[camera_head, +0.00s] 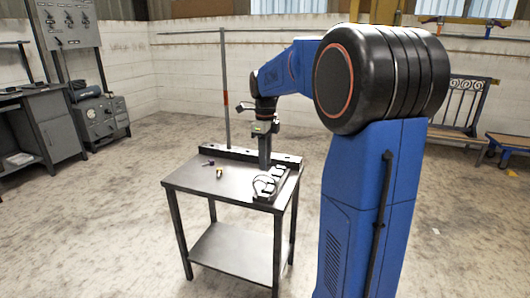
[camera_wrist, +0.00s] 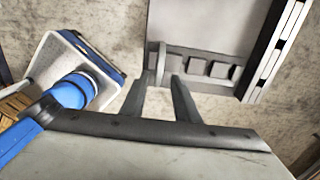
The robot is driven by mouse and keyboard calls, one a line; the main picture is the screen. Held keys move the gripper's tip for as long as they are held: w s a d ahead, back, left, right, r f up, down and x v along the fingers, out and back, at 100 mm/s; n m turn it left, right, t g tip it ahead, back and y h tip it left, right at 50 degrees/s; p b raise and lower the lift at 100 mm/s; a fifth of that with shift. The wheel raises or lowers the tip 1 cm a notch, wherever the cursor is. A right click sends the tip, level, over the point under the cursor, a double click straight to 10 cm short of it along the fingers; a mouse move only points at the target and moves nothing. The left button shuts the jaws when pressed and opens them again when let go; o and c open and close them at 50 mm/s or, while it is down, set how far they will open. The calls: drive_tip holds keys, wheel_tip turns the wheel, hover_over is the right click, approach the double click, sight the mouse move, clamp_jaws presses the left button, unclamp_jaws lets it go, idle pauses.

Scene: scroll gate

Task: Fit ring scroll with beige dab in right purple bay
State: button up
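I see nothing clearly held. In the head view my gripper (camera_head: 265,168) points down over the right side of the table, close above a grey fixture with pale curved outlines (camera_head: 264,187). A small purple-and-dark piece (camera_head: 207,163) and a small yellow-and-dark piece (camera_head: 219,173) lie left of it. I cannot make out a beige dab or a purple bay.
The metal table (camera_head: 197,178) has a dark raised rail (camera_head: 248,155) along its back edge, and a lower shelf (camera_head: 237,248). The front left of its top is clear. A tall pole (camera_head: 225,95) stands behind it. A grey workbench (camera_head: 45,130) is far left, a bench (camera_head: 458,118) far right.

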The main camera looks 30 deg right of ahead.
drive_tip(key=shift+f, duration=3.1)
clamp_jaws()
drive_tip(key=shift+r, duration=1.6)
wheel_tip(320, 180, up, 9)
